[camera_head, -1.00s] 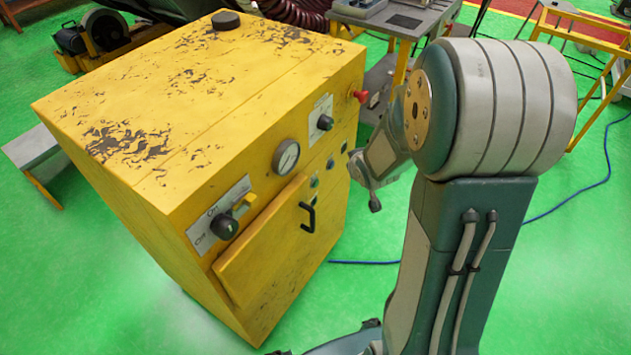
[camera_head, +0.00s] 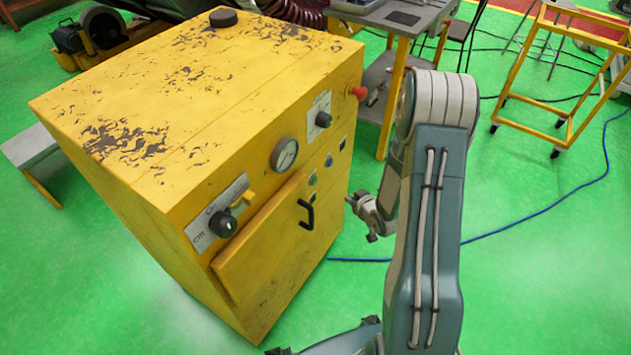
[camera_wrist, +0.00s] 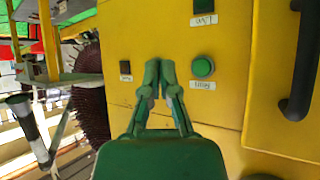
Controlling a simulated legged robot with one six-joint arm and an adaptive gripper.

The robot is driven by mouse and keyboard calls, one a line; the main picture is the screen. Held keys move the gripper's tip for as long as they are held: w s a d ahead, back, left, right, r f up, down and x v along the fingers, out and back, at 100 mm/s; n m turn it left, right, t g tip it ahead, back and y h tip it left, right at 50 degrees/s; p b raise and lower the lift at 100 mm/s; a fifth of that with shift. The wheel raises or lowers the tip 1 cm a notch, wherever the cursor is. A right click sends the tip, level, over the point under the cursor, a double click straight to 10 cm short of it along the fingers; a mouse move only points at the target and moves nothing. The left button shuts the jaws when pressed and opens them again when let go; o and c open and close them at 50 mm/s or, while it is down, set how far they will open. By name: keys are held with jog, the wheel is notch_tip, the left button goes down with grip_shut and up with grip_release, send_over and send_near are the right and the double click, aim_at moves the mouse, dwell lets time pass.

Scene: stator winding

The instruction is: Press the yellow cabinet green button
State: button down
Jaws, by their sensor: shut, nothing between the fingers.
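The yellow cabinet (camera_head: 262,108) stands left of my arm in the head view. Its green button (camera_wrist: 203,67) is round, with a white label below it, in the wrist view. A small greenish button on the front panel also shows in the head view (camera_head: 312,180). My gripper (camera_wrist: 160,68) is shut and empty, its fingertips together left of the green button in the wrist view. In the head view my gripper (camera_head: 352,200) points toward the cabinet front, with a visible gap between them.
A black door handle (camera_wrist: 300,62) is right of the button. Dark square switches sit above (camera_wrist: 203,7) and left (camera_wrist: 125,68). The cabinet also has a gauge (camera_head: 284,155) and red knob (camera_head: 358,92). A blue cable (camera_head: 510,222) crosses the green floor.

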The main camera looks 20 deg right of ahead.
aim_at(314, 181)
jog(key=w+a, duration=0.5)
jog(key=w, duration=0.2)
jog(key=shift+a, duration=0.25)
dwell(1.6)
jog(key=shift+w+a+r, duration=0.1)
jog(key=shift+w+a, duration=0.15)
jog(key=shift+w, duration=0.05)
jog(key=shift+w+a, duration=0.25)
jog(key=shift+w, duration=0.05)
dwell(0.7)
dwell(0.3)
jog(key=shift+s+d, duration=0.5)
jog(key=shift+s, duration=0.1)
jog(key=shift+s+d, duration=0.1)
